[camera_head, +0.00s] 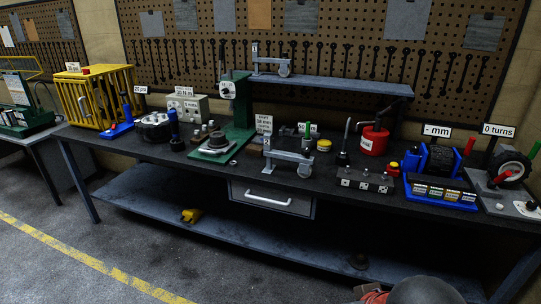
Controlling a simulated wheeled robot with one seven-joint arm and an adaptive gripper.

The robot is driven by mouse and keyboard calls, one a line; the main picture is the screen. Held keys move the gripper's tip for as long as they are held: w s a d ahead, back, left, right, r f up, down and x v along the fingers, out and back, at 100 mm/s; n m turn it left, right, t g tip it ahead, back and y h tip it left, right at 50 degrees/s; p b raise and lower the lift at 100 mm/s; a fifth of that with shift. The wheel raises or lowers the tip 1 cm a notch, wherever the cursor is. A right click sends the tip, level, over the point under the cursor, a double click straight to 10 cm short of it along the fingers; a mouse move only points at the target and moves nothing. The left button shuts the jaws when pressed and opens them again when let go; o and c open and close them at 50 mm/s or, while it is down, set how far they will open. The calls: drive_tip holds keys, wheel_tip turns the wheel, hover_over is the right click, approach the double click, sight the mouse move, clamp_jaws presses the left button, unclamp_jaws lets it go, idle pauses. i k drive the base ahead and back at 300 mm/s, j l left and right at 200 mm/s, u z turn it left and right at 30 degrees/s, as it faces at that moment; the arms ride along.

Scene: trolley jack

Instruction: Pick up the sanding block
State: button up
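I cannot make out a sanding block for certain. A small yellow object (191,215) lies on the lower shelf, left of the drawer; it is too small to tell what it is. A small dark object (358,261) sits further right on the same shelf. A dark rounded part and an orange-red piece at the bottom right edge seem to be parts of my arm. The fingers of my gripper do not show.
The long dark workbench (225,172) is crowded: yellow cage (95,95), green press (238,110), grey trolley jack (289,160), red can (374,139), blue tray (440,192). A drawer (272,197) hangs beneath. The lower shelf (260,238) is mostly bare. Floor in front is clear.

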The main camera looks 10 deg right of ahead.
sight(252, 150)
drive_tip(key=i+j+u, duration=0.1)
drive_tip(key=i+j+z, duration=0.15)
drive_tip(key=z, duration=0.25)
drive_tip(key=i+j+z, duration=0.55)
drive_tip(key=z, duration=0.25)
drive_tip(key=i+j, duration=0.2)
drive_tip(key=j, duration=0.25)
drive_tip(key=i+j+z, duration=0.1)
drive_tip(key=j, duration=0.3)
drive_tip(key=i+j, duration=0.3)
drive_tip(key=j, duration=0.15)
drive_tip(key=i+j+z, duration=0.1)
drive_tip(key=j, duration=0.35)
drive_tip(key=i+j, duration=0.25)
drive_tip(key=j, duration=0.2)
drive_tip(key=i+j+z, duration=0.1)
drive_tip(key=j, duration=0.35)
drive_tip(key=i+j, duration=0.2)
drive_tip(key=j, duration=0.25)
drive_tip(key=i+j+z, duration=0.1)
drive_tip(key=j, duration=0.35)
drive_tip(key=i, duration=0.05)
